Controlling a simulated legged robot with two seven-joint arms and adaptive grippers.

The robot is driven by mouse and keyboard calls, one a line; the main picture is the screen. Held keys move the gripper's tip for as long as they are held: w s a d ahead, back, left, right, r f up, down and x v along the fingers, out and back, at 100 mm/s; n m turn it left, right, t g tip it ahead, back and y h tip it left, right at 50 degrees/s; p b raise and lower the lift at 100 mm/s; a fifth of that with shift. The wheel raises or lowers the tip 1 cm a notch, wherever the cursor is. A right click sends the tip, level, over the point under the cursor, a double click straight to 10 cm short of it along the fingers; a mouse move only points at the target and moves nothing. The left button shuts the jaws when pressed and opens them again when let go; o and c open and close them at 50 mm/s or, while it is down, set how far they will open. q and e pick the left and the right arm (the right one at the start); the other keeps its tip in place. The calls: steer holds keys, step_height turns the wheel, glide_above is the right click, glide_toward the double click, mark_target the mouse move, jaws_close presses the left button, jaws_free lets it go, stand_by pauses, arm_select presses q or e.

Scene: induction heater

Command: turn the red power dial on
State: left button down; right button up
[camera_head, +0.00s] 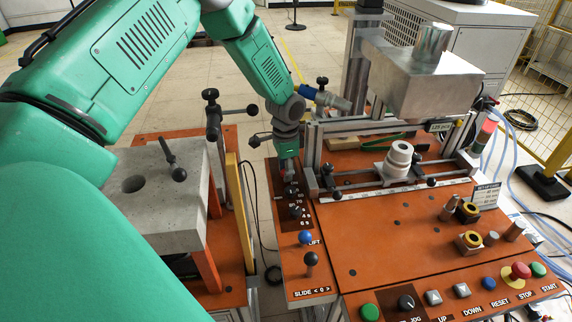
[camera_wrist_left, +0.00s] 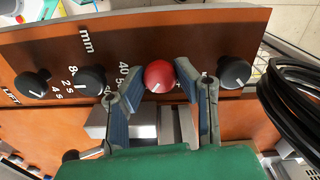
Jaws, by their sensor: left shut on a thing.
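The red power dial (camera_wrist_left: 159,76) is a round knob with a short white mark near its lower edge in the wrist view. It sits on the orange panel (camera_wrist_left: 215,28) in a row of black knobs. My left gripper (camera_wrist_left: 152,82) has one finger on each side of the dial and is shut on it. In the head view my left gripper (camera_head: 289,178) points down at the far end of the narrow orange panel, and it hides the red dial there. My right gripper is not in view.
Black knobs flank the dial on the left (camera_wrist_left: 91,80) and right (camera_wrist_left: 234,72). Black cable coils (camera_wrist_left: 290,100) hang at the right in the wrist view. In the head view, a clamp rail with a white part (camera_head: 398,158) stands right of the gripper; a grey block (camera_head: 160,200) stands left.

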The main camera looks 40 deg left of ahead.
arm_select(q)
steer(key=shift+w+r+m, duration=0.2)
steer(key=shift+w+m, duration=0.15)
steer(key=shift+m, duration=0.45)
steer(key=c, duration=1.2)
jaws_free()
steer(key=shift+f, duration=0.2)
